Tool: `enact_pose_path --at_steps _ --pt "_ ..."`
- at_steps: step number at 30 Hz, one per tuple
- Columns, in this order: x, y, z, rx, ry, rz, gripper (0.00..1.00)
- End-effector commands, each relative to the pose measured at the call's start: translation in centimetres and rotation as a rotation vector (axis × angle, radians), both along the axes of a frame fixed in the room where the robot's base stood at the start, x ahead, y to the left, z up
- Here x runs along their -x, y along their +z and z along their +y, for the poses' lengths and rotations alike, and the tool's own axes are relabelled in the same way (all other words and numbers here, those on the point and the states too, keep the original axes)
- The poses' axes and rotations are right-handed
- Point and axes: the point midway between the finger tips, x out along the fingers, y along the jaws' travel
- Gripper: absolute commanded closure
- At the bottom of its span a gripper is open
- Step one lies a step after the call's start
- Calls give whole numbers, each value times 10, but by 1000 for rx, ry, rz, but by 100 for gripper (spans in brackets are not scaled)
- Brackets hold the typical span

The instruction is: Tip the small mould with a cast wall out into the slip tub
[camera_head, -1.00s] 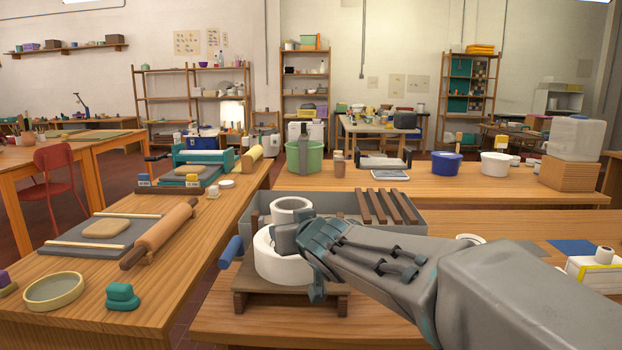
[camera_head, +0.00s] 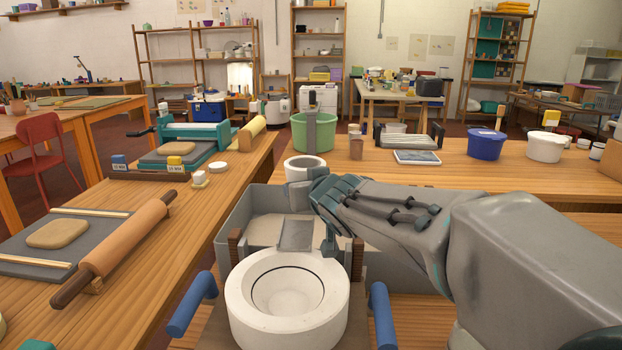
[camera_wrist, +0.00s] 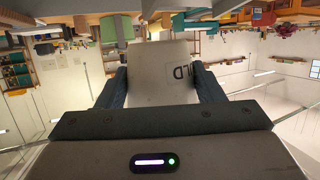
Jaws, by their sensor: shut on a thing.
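The small mould (camera_head: 303,172) is a short white cylinder whose open top faces up in the head view. My gripper (camera_head: 318,182) is shut on it and holds it above the far part of a grey tub (camera_head: 262,208), which I take for the slip tub. The tub has a pale floor or contents, partly hidden by my arm. In the wrist view the white mould (camera_wrist: 160,75) sits between both fingers, with dark lettering on its side. The cast wall inside cannot be made out.
A large round white mould (camera_head: 240,300) stands close in front of the tub, between two blue grips (camera_head: 190,303). A green bucket (camera_head: 314,135), a tablet (camera_head: 416,157) and a blue tub (camera_head: 487,144) stand behind. A rolling pin (camera_head: 118,250) lies left.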

Motion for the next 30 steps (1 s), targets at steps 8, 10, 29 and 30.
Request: enact_pose_path --at_steps 8,10,29,30 --pt "-2 4 0 -32 4 32 74" --pt "-2 3 0 -46 5 46 74" --pt "-6 -5 -3 -113 6 110 74" --pt "-6 -5 -3 -113 6 110 74"
